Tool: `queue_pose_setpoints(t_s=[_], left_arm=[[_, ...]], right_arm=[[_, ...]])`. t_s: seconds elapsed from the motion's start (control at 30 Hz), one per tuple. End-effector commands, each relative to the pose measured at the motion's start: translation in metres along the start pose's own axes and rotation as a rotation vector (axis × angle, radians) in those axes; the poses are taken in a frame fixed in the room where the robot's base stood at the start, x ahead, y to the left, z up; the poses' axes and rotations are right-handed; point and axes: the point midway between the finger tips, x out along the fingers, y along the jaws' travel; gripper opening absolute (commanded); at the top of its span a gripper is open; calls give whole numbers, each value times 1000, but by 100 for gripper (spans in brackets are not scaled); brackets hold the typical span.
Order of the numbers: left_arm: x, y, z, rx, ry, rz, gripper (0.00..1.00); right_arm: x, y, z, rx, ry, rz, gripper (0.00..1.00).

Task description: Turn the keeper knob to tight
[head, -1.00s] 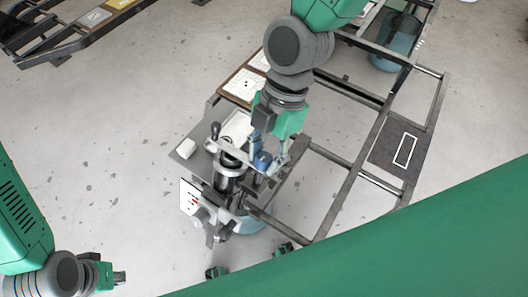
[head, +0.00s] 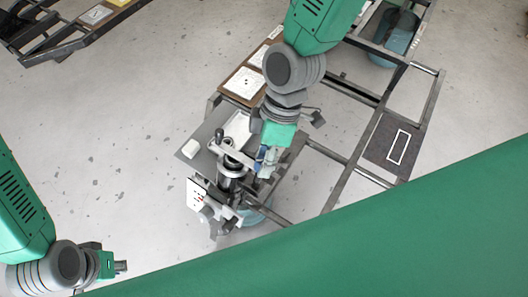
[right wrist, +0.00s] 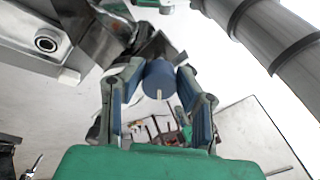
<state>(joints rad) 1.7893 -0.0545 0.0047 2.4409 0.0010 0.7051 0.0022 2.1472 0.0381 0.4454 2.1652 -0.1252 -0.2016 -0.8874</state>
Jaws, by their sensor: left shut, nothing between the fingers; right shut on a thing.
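The keeper knob is a blue cylinder (right wrist: 158,76) with a pale line on its face, seen in the middle of the right wrist view. My right gripper (right wrist: 160,92) has its blue-padded fingers around it, one on each side. In the head view my right gripper (head: 267,163) is at the right side of the spring unit (head: 232,172) and mostly hides the knob. The pale line points down in the wrist view; I cannot tell which setting it marks. My left gripper (head: 121,266) is shut and empty at lower left, well away from the unit.
A crank handle (head: 217,136) stands up at the unit's top left. A white marked plate (head: 197,194) is on its near-left side. A metal frame (head: 342,186) runs to the right. The floor at left is clear.

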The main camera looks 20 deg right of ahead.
Motion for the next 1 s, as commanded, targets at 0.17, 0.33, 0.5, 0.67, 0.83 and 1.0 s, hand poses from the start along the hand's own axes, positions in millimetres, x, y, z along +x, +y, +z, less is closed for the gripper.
queue_pose_setpoints(t_s=[0.17, 0.33, 0.5, 0.67, 0.83, 1.0], left_arm=[[-14, 0, -1, 0, 0, 0, 0], [-23, 0, -1, 0, 0, 0, 0], [-32, 0, -2, 0, 0, 0, 0], [-38, 0, -2, 0, 0, 0, 0], [-41, 0, -2, 0, 0, 0, 0], [-42, 0, -2, 0, 0, 0, 0]], right_arm=[[-1, 0, 0, 170, 0, 2, 0], [-1, 0, 0, 332, 0, 3, 0], [-1, 0, 0, 493, 1, 3, 0], [0, 0, -1, 637, 2, 4, 0], [0, 0, -1, 769, 3, 4, 0], [0, 0, -1, 871, 4, 5, 0]])
